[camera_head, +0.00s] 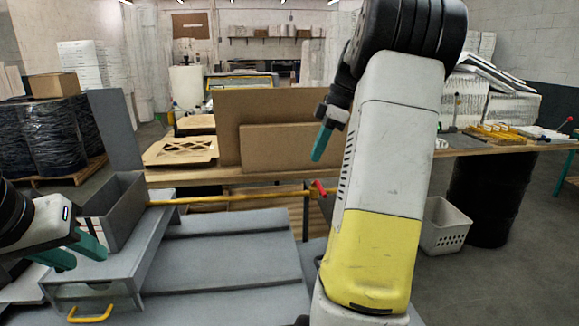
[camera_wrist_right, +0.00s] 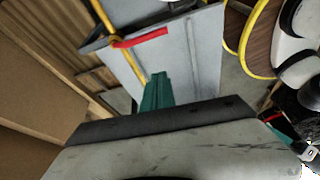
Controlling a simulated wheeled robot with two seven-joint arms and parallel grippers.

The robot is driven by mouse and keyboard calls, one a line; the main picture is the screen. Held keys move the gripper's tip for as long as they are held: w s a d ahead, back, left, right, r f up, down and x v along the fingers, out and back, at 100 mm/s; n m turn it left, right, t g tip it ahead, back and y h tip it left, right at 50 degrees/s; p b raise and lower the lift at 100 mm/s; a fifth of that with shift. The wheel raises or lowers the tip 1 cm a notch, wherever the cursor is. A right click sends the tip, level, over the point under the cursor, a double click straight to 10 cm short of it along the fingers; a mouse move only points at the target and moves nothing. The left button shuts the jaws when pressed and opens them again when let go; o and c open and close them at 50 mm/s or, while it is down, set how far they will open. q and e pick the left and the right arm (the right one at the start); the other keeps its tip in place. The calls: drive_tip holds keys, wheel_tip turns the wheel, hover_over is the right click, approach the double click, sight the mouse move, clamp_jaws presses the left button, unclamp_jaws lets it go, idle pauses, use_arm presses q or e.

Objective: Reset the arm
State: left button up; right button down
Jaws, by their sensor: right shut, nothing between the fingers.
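My right arm (camera_head: 385,150) rises large across the right half of the head view, a white link above a yellow one. My right gripper (camera_head: 318,157) hangs from it in front of the cardboard panels, its teal fingers pointing down. In the right wrist view its fingers (camera_wrist_right: 156,78) are together with nothing between them. My left gripper (camera_head: 87,260) comes in at the left edge, with its two teal fingers apart and empty. It is over or beside the grey raised stand (camera_head: 120,272); the exact gap cannot be told.
A grey open bin (camera_head: 118,210) stands on the stand. A yellow bar with a red end (camera_head: 318,188) crosses before the wooden table (camera_head: 225,174). Cardboard panels (camera_head: 265,105) stand on the table. A white basket (camera_head: 445,228) and a black drum (camera_head: 490,200) are at right.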

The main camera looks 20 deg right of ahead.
drive_tip(key=s+a+r+m+t+h, duration=0.25)
drive_tip(key=s+a+m, duration=0.45)
drive_tip(key=a, duration=0.6)
drive_tip(key=s+a+f+m+t, duration=0.1)
drive_tip(key=s+a+f+m, duration=0.1)
drive_tip(key=s, duration=0.4)
drive_tip(key=s+a+f+m+t, duration=0.1)
drive_tip(key=s+a+f+m, duration=0.2)
drive_tip(key=s+a, duration=0.3)
drive_tip(key=shift+a+m+y, duration=0.45)
drive_tip(key=shift+a+m, duration=0.1)
drive_tip(key=shift+m, duration=0.15)
drive_tip(key=shift+a, duration=0.1)
